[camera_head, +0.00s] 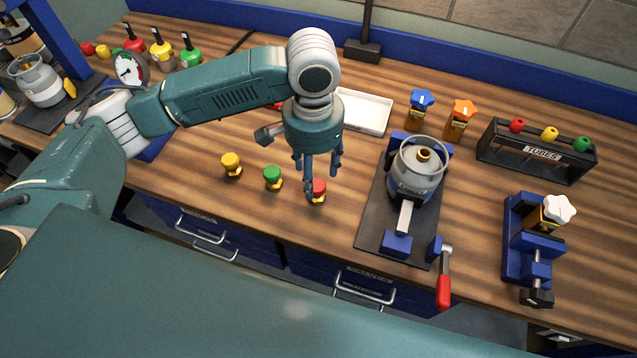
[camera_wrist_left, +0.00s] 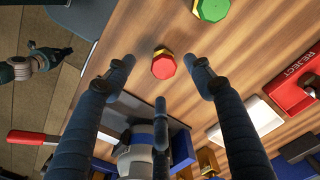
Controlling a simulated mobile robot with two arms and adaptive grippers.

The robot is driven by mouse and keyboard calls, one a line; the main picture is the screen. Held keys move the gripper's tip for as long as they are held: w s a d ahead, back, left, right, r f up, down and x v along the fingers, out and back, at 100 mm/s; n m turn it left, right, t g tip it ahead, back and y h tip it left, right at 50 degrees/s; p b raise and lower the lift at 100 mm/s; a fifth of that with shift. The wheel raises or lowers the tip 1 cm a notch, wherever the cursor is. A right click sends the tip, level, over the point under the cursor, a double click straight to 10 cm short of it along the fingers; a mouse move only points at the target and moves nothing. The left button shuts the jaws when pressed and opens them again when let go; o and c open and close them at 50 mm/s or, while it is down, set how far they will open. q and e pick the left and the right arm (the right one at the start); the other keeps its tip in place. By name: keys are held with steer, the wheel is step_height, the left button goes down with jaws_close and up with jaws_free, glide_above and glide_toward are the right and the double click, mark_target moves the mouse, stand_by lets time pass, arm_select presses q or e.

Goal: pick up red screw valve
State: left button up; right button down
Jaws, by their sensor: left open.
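The red screw valve (camera_head: 317,190) has a red knob on a brass base. It stands upright on the wooden bench near its front edge. My left gripper (camera_head: 320,180) is open above and around it in the head view, with the fingers partly covering it. In the left wrist view the red screw valve (camera_wrist_left: 163,66) lies in the gap between the spread fingertips of the left gripper (camera_wrist_left: 160,75), and I see no contact. My right gripper is not in the head view; a dark arm end (camera_wrist_left: 35,62) shows at the left of the wrist view.
A green valve (camera_head: 272,178) and a yellow valve (camera_head: 231,164) stand left of the red one. A gas canister (camera_head: 418,170) in a clamp stands to the right. A white tray (camera_head: 364,112) lies behind. A tubes rack (camera_head: 540,153) and a blue vise (camera_head: 520,245) stand farther right.

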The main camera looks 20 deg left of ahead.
mark_target(317, 185)
arm_select(q)
step_height(317, 185, down, 2)
steer(key=shift+s+f, duration=0.1)
steer(key=shift+f, duration=0.3)
steer(key=shift+w+f+p, duration=0.3)
steer(key=shift+f+p, duration=0.05)
steer(key=f, duration=0.1)
steer(key=f+p, duration=0.1)
steer(key=f, duration=0.1)
steer(key=shift+w+d+f, duration=0.1)
steer(key=shift+w+f, duration=0.15)
steer(key=shift+f, duration=0.5)
steer(key=c, duration=1.3)
jaws_close()
arm_select(e)
steer(key=shift+s+d+r, duration=0.2)
steer(key=shift+s+r, duration=0.65)
steer(key=shift+r, duration=0.2)
